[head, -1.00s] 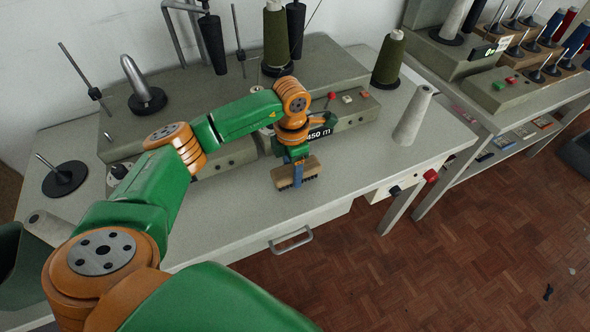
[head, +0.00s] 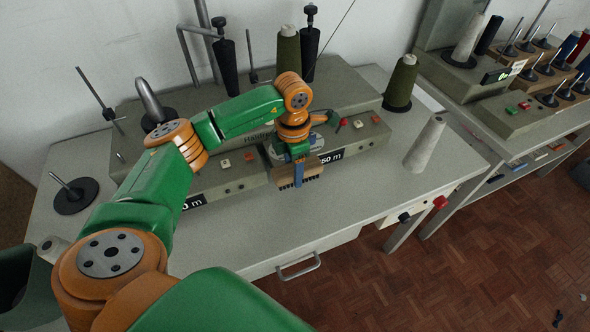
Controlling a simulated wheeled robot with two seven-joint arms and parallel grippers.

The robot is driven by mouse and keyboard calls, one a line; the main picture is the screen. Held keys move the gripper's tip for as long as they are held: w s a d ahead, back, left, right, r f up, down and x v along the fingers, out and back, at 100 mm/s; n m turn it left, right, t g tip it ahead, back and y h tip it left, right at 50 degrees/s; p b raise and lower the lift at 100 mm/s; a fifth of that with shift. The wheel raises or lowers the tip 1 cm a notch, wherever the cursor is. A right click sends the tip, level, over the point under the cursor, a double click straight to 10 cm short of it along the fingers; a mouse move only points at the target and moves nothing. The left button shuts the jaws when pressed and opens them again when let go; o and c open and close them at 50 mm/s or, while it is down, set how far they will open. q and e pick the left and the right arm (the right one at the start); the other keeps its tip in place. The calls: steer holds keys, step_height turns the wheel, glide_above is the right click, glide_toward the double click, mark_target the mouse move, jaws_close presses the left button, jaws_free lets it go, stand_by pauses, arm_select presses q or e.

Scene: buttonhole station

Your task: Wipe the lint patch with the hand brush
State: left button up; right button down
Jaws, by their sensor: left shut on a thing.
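The hand brush (head: 284,177) has a light wooden back and dark bristles pointing down. It is at the front of the grey winding machine, over the rear part of the table. My left gripper (head: 298,173) is shut on the brush from above, with a blue finger across its near side. I cannot tell whether the bristles touch the table. I cannot make out the lint patch; the brush or arm may hide it. My right gripper is not in view.
The winding machine (head: 232,180) stands along the back of the table (head: 330,212). A green cone (head: 402,80) and a pale cone (head: 424,145) stand to the right of the brush. The tabletop in front is clear. A drawer handle (head: 298,266) sticks out at the front.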

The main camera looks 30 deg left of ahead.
arm_select(q)
step_height(320, 180, up, 3)
steer(key=shift+w+a+f+p, duration=0.1)
steer(key=shift+f+p, duration=0.05)
steer(key=shift+p, duration=0.75)
steer(key=shift+r+p, duration=0.35)
steer(key=shift+r, duration=0.15)
